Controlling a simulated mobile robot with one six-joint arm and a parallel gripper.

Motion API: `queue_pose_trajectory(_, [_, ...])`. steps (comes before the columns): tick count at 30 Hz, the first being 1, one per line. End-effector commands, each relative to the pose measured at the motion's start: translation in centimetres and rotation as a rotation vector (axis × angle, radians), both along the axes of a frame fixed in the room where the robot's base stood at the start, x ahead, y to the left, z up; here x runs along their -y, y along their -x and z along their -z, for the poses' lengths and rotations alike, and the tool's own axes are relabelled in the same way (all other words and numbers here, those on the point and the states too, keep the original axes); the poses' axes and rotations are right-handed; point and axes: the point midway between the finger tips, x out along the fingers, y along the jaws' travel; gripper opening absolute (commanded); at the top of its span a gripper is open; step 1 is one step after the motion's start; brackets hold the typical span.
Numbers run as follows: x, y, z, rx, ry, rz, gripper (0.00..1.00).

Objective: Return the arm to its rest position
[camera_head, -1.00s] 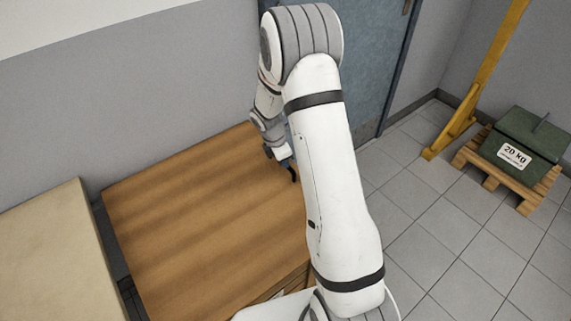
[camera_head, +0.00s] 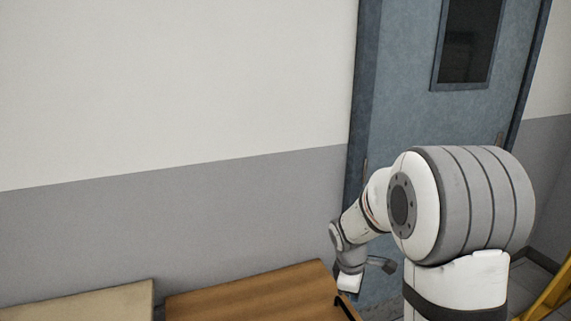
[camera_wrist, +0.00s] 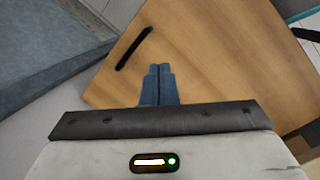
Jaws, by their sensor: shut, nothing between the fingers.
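My arm rises at the right of the head view, with its large grey elbow joint near the blue door. The forearm runs left and down to the wrist, beside the right end of a wooden bench top. In the wrist view my gripper (camera_wrist: 158,72) is shut, its two blue fingers together with nothing between them. Beyond the fingertips is a wooden panel with a black handle (camera_wrist: 134,48). In the head view the gripper's fingers are too small and partly hidden to read clearly.
The wooden bench top (camera_head: 255,300) is bare where it shows. A beige surface (camera_head: 85,303) lies to its left. A blue door (camera_head: 400,80) with a dark window stands behind my arm. A yellow post (camera_head: 550,297) shows at the lower right edge.

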Motion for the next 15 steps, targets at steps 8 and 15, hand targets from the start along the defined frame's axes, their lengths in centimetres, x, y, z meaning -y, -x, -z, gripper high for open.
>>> queue_pose_trajectory(8, [-0.6, 7.6, -7.9, 0.144, -0.116, 0.435, 0.0])
queue_pose_trajectory(15, [-1.6, 14.7, -11.7, 0.233, -0.243, 0.794, 0.0])
